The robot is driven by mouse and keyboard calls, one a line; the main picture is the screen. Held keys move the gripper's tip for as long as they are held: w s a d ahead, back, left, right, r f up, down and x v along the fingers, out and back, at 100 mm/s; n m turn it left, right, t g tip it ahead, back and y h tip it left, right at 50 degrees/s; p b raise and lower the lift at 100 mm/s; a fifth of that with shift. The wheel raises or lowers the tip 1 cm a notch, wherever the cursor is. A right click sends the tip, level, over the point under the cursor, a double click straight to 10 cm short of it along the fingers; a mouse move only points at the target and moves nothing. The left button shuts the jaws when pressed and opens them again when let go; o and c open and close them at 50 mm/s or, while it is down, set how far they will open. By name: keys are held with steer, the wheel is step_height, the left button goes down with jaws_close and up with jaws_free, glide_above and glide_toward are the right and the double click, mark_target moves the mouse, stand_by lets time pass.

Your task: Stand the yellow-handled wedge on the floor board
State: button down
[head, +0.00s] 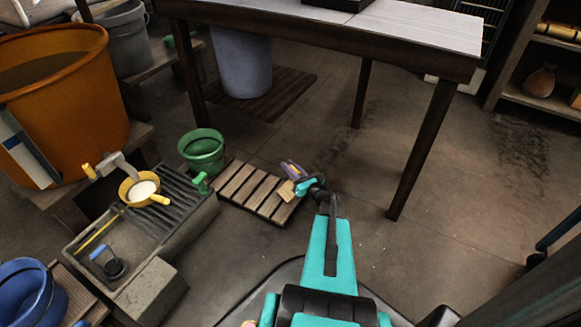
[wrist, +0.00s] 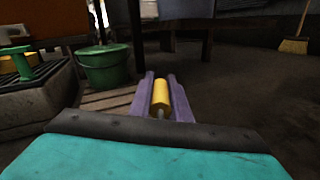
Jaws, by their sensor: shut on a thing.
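My gripper (head: 291,169) has purple jaws and hangs over the right end of the slatted wooden floor board (head: 238,183). In the wrist view the jaws (wrist: 160,78) are closed on the yellow handle of the wedge (wrist: 161,95), with a short grey metal part at its near end. A bit of yellow also shows between the jaws in the head view. A small tan block (head: 286,191) shows just below the jaws there; I cannot tell whether it is part of the wedge. The board (wrist: 100,101) shows behind the jaws in the wrist view. The wedge's lower part is hidden.
A green bucket (head: 203,152) stands at the board's far left corner. A grey stone basin with a dark grate (head: 165,207) and a yellow pan (head: 139,188) lies left. A table (head: 400,32) stands beyond, its leg (head: 420,150) to the right. Floor right of the board is clear.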

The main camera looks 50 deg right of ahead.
steer(key=shift+f, duration=0.5)
steer(key=c, duration=1.6)
jaws_free()
steer(key=shift+o, duration=0.2)
steer(key=shift+s, duration=0.1)
steer(key=shift+s+a, duration=0.1)
steer(key=shift+s, duration=0.45)
steer(key=s+a+p, duration=0.2)
steer(key=s+p, duration=0.3)
steer(key=s, duration=0.7)
steer(key=shift+s, duration=0.2)
steer(key=shift+w, duration=0.1)
